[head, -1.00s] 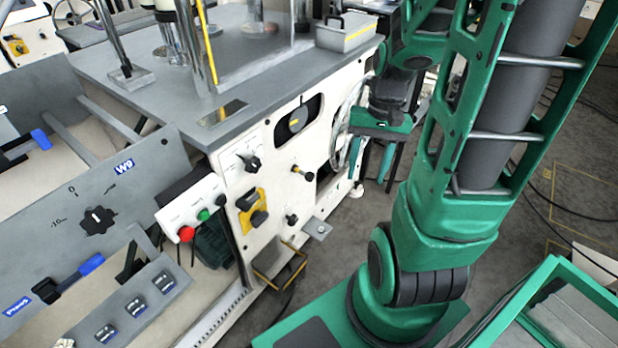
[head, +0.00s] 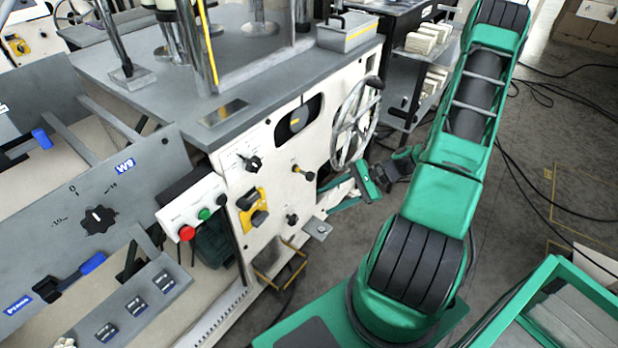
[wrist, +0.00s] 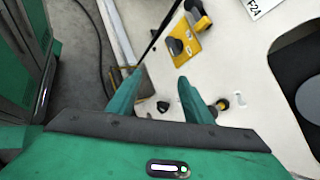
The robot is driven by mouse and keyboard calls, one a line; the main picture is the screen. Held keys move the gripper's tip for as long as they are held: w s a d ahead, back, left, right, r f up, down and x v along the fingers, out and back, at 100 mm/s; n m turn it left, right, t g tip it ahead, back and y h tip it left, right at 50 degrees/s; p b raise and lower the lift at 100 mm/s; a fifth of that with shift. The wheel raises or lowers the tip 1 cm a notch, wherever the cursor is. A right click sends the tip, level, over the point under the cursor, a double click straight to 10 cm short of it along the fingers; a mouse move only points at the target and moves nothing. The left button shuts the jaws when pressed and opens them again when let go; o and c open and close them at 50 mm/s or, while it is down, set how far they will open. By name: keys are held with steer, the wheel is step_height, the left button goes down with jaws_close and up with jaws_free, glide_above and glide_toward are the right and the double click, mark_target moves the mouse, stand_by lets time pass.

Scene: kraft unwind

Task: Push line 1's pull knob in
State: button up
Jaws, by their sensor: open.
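The white machine front (head: 275,180) carries two small black knobs. The upper knob (head: 303,172) has a brass-coloured part; the lower knob (head: 292,219) is plain dark. I cannot tell from the pictures which one is line 1's pull knob. My gripper (head: 327,198) is open and empty, to the right of the lower knob, its fingers pointing left. In the wrist view my gripper (wrist: 158,78) has its green fingers spread. The lower knob (wrist: 163,106) shows in the gap between them, and the upper knob (wrist: 222,104) shows beyond the right finger. Touching either knob is not visible.
A spoked handwheel (head: 356,122) is above my gripper. A small grey bracket (head: 317,228) juts out below.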

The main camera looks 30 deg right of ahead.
steer(key=w+d+f+m+t, duration=0.2)
steer(key=w+f+m+t, duration=0.15)
steer(key=m+t, duration=0.3)
steer(key=m+t+h, duration=0.4)
steer(key=m+t, duration=0.1)
steer(key=m, duration=0.3)
glide_toward(313, 177)
steer(key=shift+n, duration=0.25)
steer(key=x, duration=1.1)
jaws_close()
steer(key=shift+x, duration=1.7)
steer(key=shift+r, duration=0.2)
jaws_free()
steer(key=shift+f, duration=0.1)
